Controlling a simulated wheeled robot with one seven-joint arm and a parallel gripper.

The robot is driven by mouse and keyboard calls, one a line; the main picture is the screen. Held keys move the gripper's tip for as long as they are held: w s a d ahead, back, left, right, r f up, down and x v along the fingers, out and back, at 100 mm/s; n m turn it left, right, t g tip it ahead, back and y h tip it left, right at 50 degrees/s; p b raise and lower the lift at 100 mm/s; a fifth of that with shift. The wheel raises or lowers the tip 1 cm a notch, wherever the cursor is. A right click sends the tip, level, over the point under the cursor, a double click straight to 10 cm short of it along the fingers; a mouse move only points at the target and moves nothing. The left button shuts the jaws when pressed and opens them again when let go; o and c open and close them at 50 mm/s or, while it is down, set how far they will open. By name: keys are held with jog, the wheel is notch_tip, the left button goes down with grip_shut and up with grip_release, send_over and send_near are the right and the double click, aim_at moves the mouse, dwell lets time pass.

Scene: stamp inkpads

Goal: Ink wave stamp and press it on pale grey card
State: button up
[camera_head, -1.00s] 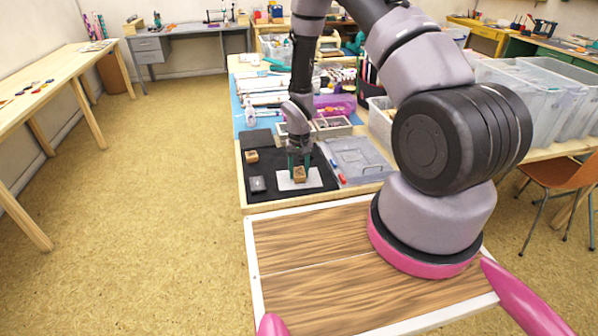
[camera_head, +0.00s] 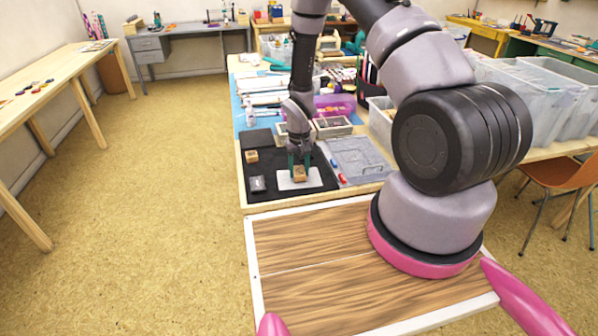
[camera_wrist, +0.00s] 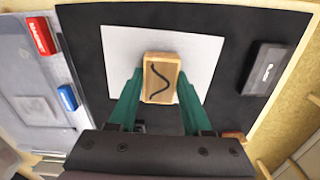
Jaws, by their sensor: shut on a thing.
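The wave stamp (camera_wrist: 160,78) is a small wooden block with a black wavy line on its top. My gripper (camera_wrist: 158,98) is shut on it, with a green finger on each side. In the head view my gripper (camera_head: 300,168) holds the stamp (camera_head: 299,173) over the pale grey card (camera_head: 286,184). The card (camera_wrist: 120,50) lies on the black mat under the stamp. I cannot tell whether the stamp's underside touches the card. A dark, closed-looking inkpad case (camera_wrist: 266,68) lies on the mat, clear of the card; it also shows in the head view (camera_head: 257,184).
Another wooden stamp (camera_head: 252,156) stands on the black mat (camera_head: 262,172) at left. Stationery trays (camera_head: 332,127) are behind. The table's front edge is close.

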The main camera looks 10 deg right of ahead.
jog(key=shift+r, duration=0.35)
jog(key=shift+r, duration=2.75)
jog(key=shift+w, duration=0.1)
